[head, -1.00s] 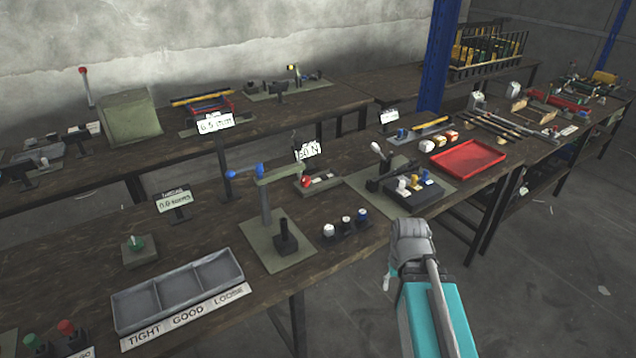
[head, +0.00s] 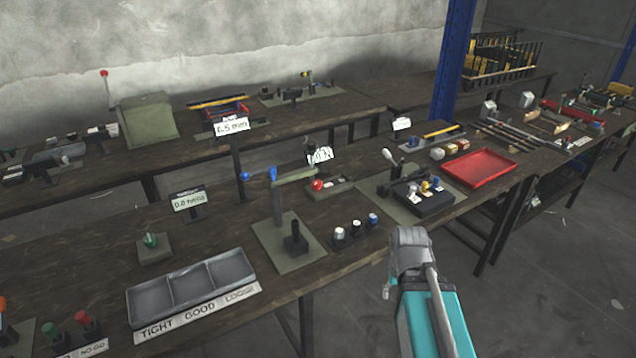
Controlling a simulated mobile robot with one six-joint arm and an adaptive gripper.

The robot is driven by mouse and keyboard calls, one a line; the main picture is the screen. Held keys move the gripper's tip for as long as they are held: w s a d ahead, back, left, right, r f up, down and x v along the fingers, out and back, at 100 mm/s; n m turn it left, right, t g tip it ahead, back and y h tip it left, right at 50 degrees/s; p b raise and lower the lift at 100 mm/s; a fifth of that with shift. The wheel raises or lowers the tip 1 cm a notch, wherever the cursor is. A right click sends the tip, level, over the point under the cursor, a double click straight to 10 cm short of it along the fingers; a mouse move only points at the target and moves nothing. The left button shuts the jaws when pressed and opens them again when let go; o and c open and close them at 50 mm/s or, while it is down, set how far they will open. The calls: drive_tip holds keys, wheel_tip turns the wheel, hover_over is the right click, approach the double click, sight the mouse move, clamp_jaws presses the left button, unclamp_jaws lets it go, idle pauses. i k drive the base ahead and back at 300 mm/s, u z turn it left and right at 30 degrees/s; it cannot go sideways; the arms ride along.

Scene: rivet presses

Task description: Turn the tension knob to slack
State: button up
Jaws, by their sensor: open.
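No knob carries a readable tension label, so I cannot tell for certain which one is the tension knob. A red round knob (head: 317,185) sits on a small dark unit in the middle of the near bench, beside a small white readout (head: 320,155) whose text is too small to read surely. A green knob (head: 151,240) on a grey-green block stands further left. My arm rises at the lower right, in front of the bench edge, apart from both knobs. I see no fingertips.
A three-part tray (head: 192,285) labelled TIGHT, GOOD, LOOSE lies at the front of the near bench (head: 100,235). A post with a blue-ended arm (head: 276,205) stands right of it. A red tray (head: 480,168) lies further right. The floor at right is mostly clear.

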sight(317, 186)
drive_tip(key=u, duration=0.05)
drive_tip(key=i, duration=0.9)
drive_tip(key=z, duration=0.05)
